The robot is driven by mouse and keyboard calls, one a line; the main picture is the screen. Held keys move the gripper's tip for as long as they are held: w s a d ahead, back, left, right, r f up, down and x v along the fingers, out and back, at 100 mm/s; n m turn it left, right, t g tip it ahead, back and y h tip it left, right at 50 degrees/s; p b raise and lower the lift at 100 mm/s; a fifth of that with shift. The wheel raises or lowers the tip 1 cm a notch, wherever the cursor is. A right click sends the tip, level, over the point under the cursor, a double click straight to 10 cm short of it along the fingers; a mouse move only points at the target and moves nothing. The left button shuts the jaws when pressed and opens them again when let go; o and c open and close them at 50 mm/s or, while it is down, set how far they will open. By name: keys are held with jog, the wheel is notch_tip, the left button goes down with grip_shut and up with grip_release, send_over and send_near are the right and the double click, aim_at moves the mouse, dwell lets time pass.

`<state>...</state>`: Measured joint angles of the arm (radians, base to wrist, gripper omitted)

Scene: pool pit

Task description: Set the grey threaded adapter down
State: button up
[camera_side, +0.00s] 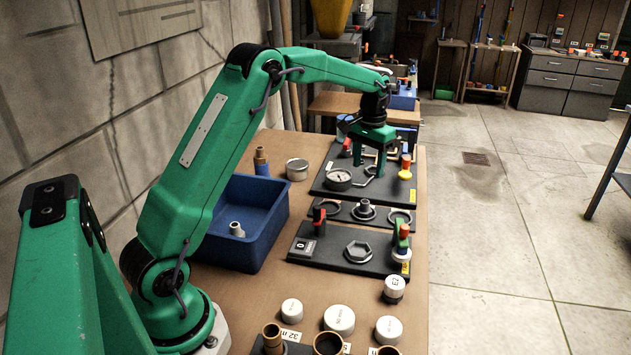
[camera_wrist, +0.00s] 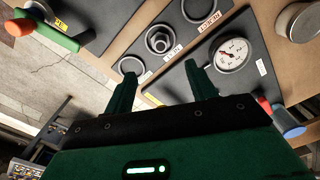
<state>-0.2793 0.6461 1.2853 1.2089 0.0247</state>
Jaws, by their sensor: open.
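My gripper (camera_side: 369,168) is open, its two green fingers pointing down above the rear dark plate (camera_side: 325,187). In the wrist view my gripper (camera_wrist: 160,70) shows nothing between its fingertips. A grey hex-based fitting, which looks like the threaded adapter (camera_side: 365,209), stands upright on the narrow middle plate between two dark rings. It also shows in the wrist view (camera_wrist: 158,41), seen from above, apart from the fingers. Another pale fitting (camera_side: 236,229) stands in the blue bin (camera_side: 265,252); I cannot tell for certain which is the named adapter.
A pressure gauge (camera_side: 338,179) sits on the rear plate, close to my fingers in the wrist view (camera_wrist: 232,54). Valves with coloured handles (camera_side: 403,236) stand along the plates' right side. White caps (camera_side: 339,319) and brass fittings (camera_side: 328,343) occupy the front bench.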

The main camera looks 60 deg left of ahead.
jog(key=s+d+r+m+t, duration=0.1)
jog(key=s+d+r+t, duration=0.1)
jog(key=s+d+r, duration=0.4)
jog(key=s+d+r+m+t, duration=0.1)
jog(key=s+d+r, duration=0.3)
jog(key=s+r, duration=0.4)
jog(key=s+d+f+t, duration=0.1)
jog(key=s+d+f, duration=0.1)
jog(key=s, duration=0.6)
jog(key=s+d+f+m+t, duration=0.1)
jog(key=s+d+f, duration=0.1)
jog(key=s, duration=0.7)
jog(key=shift+d+t, duration=0.3)
jog(key=shift+d, duration=0.35)
